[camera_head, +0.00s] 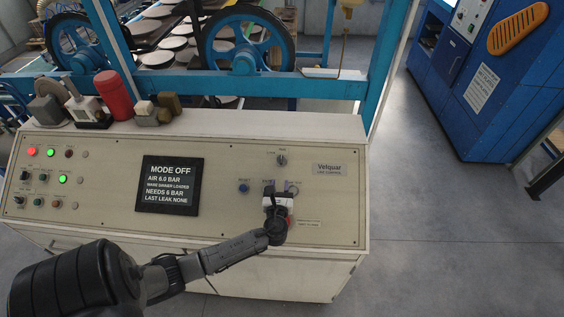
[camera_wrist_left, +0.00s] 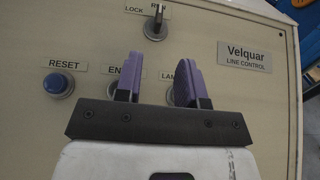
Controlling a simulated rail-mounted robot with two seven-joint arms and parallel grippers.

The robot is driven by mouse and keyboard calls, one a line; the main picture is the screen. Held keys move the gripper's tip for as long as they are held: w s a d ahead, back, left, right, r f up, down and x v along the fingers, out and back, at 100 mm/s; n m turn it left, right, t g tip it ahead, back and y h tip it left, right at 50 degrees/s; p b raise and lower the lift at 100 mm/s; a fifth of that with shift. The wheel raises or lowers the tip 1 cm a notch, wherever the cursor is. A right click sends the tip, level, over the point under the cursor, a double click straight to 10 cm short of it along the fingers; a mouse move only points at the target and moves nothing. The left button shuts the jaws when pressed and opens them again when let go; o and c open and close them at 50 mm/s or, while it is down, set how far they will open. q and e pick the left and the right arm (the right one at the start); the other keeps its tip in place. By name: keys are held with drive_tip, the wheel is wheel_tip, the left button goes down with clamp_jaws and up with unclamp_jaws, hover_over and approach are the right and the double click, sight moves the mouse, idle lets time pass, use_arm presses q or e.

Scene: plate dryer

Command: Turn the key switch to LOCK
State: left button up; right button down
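The key switch (camera_head: 282,159) is a small metal switch on the upper right of the cream control panel. In the left wrist view the key switch (camera_wrist_left: 156,26) shows near the top, with LOCK printed to its left and a partly covered label, seemingly RUN, behind its upright key. My left gripper (camera_head: 279,193) is over the panel below the key switch, apart from it. In the left wrist view my left gripper (camera_wrist_left: 158,82) has its two purple fingers spread with nothing between them. My right gripper is not in view.
A blue RESET button (camera_wrist_left: 58,84) is left of my fingers. Partly hidden controls and labels lie behind the fingers. The display (camera_head: 171,186) reads MODE OFF. A red cylinder (camera_head: 114,95) and several fittings stand on the ledge. The panel around the key switch is clear.

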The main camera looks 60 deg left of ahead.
sight(281, 163)
use_arm(q)
drive_tip(key=x, duration=1.2)
drive_tip(key=shift+w+a, duration=0.1)
drive_tip(key=shift+a, duration=0.2)
drive_tip(key=c, duration=0.6)
